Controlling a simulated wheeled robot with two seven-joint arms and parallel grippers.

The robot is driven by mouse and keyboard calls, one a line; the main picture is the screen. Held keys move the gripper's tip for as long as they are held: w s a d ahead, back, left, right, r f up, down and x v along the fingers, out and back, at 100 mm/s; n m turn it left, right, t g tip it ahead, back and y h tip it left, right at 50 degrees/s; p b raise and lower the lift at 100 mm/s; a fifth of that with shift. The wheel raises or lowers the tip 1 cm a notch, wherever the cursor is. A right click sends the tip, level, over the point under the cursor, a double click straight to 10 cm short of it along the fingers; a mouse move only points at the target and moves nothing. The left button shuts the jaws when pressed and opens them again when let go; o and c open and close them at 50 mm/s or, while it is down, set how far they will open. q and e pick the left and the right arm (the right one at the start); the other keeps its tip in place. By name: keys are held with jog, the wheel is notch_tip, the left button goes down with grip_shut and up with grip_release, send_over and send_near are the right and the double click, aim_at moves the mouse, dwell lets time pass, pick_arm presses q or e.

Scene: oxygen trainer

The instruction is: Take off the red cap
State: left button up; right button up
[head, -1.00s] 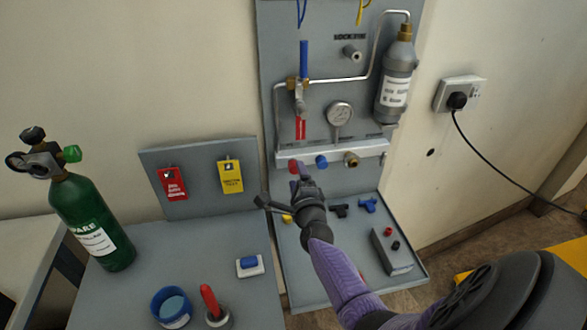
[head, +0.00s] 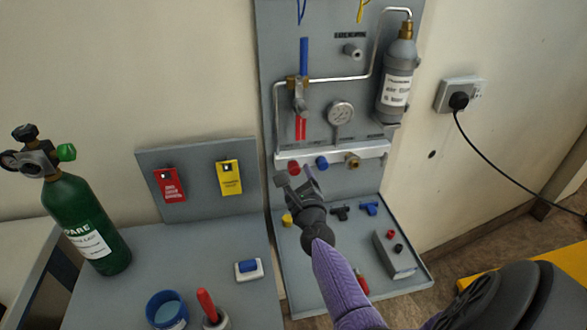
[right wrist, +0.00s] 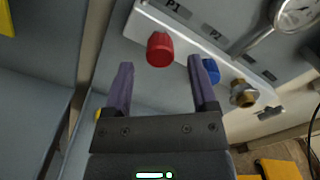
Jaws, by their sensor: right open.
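The red cap (head: 294,168) sits at the left end of the white manifold bar on the grey panel, left of the blue cap (head: 321,162). My right gripper (head: 296,179) is open and empty just below the red cap. In the right wrist view, the red cap (right wrist: 160,48) shows ahead, between the lines of the two purple fingers (right wrist: 160,66) and a little beyond their tips. I see no contact. The blue cap (right wrist: 210,69) shows close by the right finger. My left gripper is not in view.
A brass fitting (head: 352,160) is right of the blue cap. A gauge (head: 340,114) and grey cylinder (head: 397,80) are above. The tray (head: 293,285) below holds small parts and a grey block (head: 393,256). A green cylinder (head: 85,225) stands left.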

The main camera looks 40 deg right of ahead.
jog(key=shift+m, duration=0.5)
jog(key=shift+w, duration=0.1)
jog(key=shift+w+d+f+b, duration=0.1)
jog(key=shift+w+d+b, duration=0.25)
jog(key=shift+w+b, duration=0.25)
jog(key=shift+w+d, duration=0.2)
jog(key=shift+w, duration=0.15)
